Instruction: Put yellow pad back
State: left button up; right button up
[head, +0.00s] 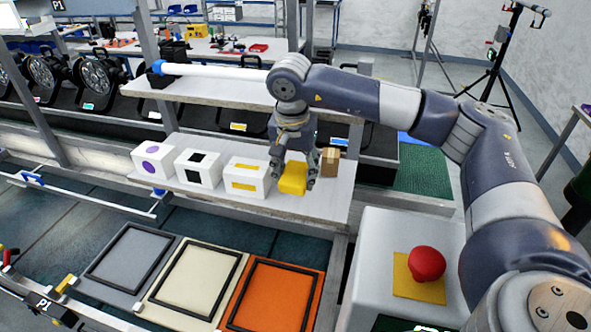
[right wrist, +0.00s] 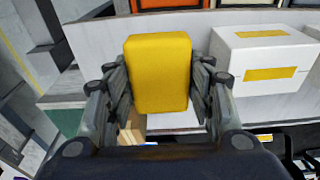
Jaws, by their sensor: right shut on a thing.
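The yellow pad (head: 293,178) is a small rounded yellow block. My right gripper (head: 294,176) is shut on it, over the white shelf (head: 322,205), just right of the white box with yellow marks (head: 247,180). In the right wrist view the yellow pad (right wrist: 159,73) sits upright between the two fingers. I cannot tell whether the pad touches the shelf. My left gripper is not in view.
A white box with black squares (head: 198,170) and one with purple dots (head: 154,161) stand to the left. A small tan block (head: 330,161) stands behind the gripper. Grey, cream and orange framed panels (head: 270,294) lie in front. A red button (head: 426,263) is at the right.

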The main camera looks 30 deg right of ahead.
aim_at(295, 200)
notch_tip(295, 200, down, 4)
jog(key=shift+f+b, duration=0.15)
jog(key=shift+b, duration=0.8)
jog(key=shift+w+f, duration=0.1)
jog(key=shift+f+b, duration=0.35)
jog(key=o, duration=1)
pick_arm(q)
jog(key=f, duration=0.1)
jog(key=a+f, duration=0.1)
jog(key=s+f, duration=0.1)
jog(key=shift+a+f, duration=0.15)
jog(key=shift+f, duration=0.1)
pick_arm(e)
jog(key=shift+o, duration=0.5)
jog(key=shift+r, duration=0.1)
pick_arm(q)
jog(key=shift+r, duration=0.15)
pick_arm(e)
jog(key=shift+r, duration=0.1)
